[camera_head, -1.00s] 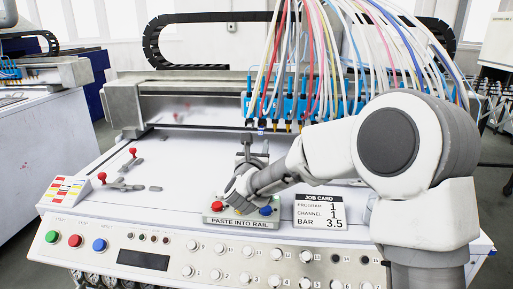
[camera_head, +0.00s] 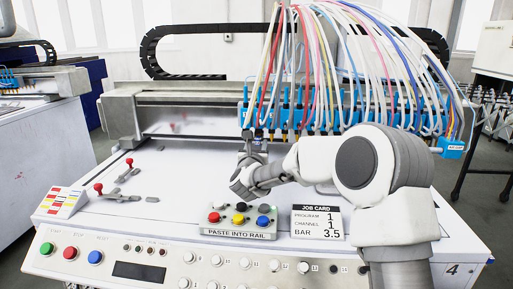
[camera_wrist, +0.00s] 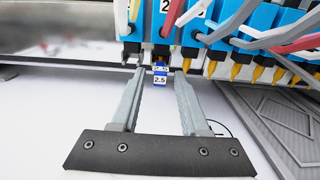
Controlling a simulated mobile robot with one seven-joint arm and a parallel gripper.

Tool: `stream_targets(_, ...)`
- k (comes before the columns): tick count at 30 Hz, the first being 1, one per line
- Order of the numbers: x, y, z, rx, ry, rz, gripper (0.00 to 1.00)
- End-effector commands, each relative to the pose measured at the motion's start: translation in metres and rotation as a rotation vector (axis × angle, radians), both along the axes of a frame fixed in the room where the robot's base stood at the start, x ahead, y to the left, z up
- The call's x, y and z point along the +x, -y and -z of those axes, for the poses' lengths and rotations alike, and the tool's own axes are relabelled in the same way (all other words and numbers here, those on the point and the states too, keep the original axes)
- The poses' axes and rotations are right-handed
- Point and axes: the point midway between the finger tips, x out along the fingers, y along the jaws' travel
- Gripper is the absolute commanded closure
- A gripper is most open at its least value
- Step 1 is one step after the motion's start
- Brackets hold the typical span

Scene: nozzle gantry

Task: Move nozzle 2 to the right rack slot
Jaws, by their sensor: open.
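The blue valve block marked 2 (camera_wrist: 165,28) hangs in the bank at the top of the wrist view. Below it hangs a nozzle with a blue and white tag reading 2.5 (camera_wrist: 160,78). My gripper (camera_wrist: 160,73) is open, its two grey fingers on either side of the tag, with visible gaps. I cannot tell how deep the nozzle sits between them. In the head view my gripper (camera_head: 254,145) is just under the left end of the blue bank (camera_head: 300,115); my wrist partly hides it. I cannot make out the right rack slot.
Neighbouring valve blocks with yellow nozzle tips (camera_wrist: 235,67) stand close on the right. A grey ribbed mat (camera_wrist: 280,115) lies at right. On the machine's front are the PASTE INTO RAIL block (camera_head: 238,234) with coloured knobs and a job card (camera_head: 318,221). The white bed at left is mostly clear.

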Motion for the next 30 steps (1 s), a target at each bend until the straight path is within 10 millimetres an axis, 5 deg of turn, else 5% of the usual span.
stream_targets(4,-0.0001,0.0,-0.0001,0.0,0.0,0.0,0.57)
stream_targets(12,-0.0003,0.0,-0.0002,0.0,0.0,0.0,1.0)
stream_targets(30,-0.0002,0.0003,-0.0036,0.001,0.002,0.001,1.0)
